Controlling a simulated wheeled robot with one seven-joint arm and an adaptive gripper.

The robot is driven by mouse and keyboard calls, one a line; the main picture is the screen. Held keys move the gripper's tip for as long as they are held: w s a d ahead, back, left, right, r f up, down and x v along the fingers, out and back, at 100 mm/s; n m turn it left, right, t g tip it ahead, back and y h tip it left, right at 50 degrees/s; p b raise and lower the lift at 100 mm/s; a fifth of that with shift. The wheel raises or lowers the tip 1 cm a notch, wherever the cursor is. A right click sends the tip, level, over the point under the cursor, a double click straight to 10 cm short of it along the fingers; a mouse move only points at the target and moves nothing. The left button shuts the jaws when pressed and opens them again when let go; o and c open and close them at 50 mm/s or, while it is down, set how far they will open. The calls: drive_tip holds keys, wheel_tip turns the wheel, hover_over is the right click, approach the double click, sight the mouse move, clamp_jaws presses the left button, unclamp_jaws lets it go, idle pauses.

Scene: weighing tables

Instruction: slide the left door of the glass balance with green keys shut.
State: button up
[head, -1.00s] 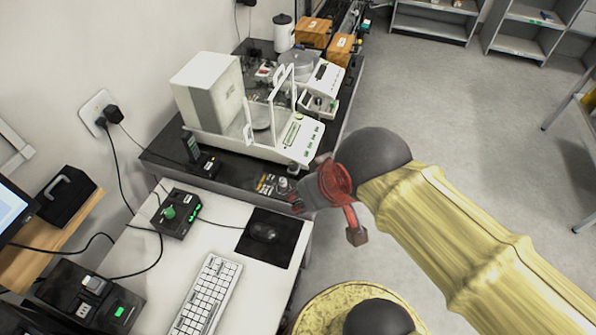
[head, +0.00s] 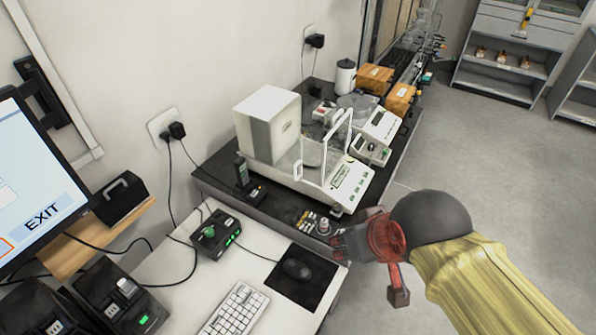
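The glass balance (head: 270,172) has a white housing at the back and a keypad with green keys (head: 352,181) at its front. It stands on the dark bench, with its front toward the right. Its clear chamber has white-edged panes. A small white handle (head: 298,170) on the near side, apparently the left door's, sits back close to the housing, leaving a gap toward the front. The door's glass is hard to see. My gripper (head: 370,271) is to the right of and nearer than the balance, apart from it. Its fingers look spread and empty.
A small dark device (head: 242,172) and small metal weights (head: 322,225) stand near the balance's near side. Another white instrument (head: 378,130) stands just behind it. Floor at right is open.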

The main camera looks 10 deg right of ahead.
drive_tip(key=w+f+n+t, duration=0.1)
drive_tip(key=w, duration=0.4)
drive_tip(key=w+a+f+n+t+b, duration=0.1)
drive_tip(key=w+n, duration=0.1)
drive_tip(key=w, duration=0.3)
drive_tip(key=w+f+n+t, duration=0.1)
drive_tip(key=w+f+n, duration=0.1)
drive_tip(key=w, duration=0.4)
drive_tip(key=shift+a+b, duration=0.3)
drive_tip(key=c, duration=0.8)
drive_tip(key=w+a+f+n+t, duration=0.1)
drive_tip(key=w+f+n, duration=0.1)
drive_tip(key=w, duration=0.3)
drive_tip(key=w+a+f+n+t+b, duration=0.1)
drive_tip(key=w+f+n+t, duration=0.1)
drive_tip(key=w, duration=0.4)
drive_tip(key=shift+f+n+y, duration=0.4)
drive_tip(key=shift+f, duration=0.3)
drive_tip(key=w+a+f+n+t+b, duration=0.1)
drive_tip(key=w+f+n+t, duration=0.2)
drive_tip(key=f+n, duration=0.25)
drive_tip(key=w+a+f+n+t+b, duration=0.2)
drive_tip(key=f+n+t, duration=0.15)
drive_tip(key=f, duration=0.25)
drive_tip(key=w+d+b, duration=0.2)
drive_tip(key=w+b, duration=0.1)
drive_tip(key=w, duration=0.4)
drive_tip(key=shift+w+d+y, duration=0.4)
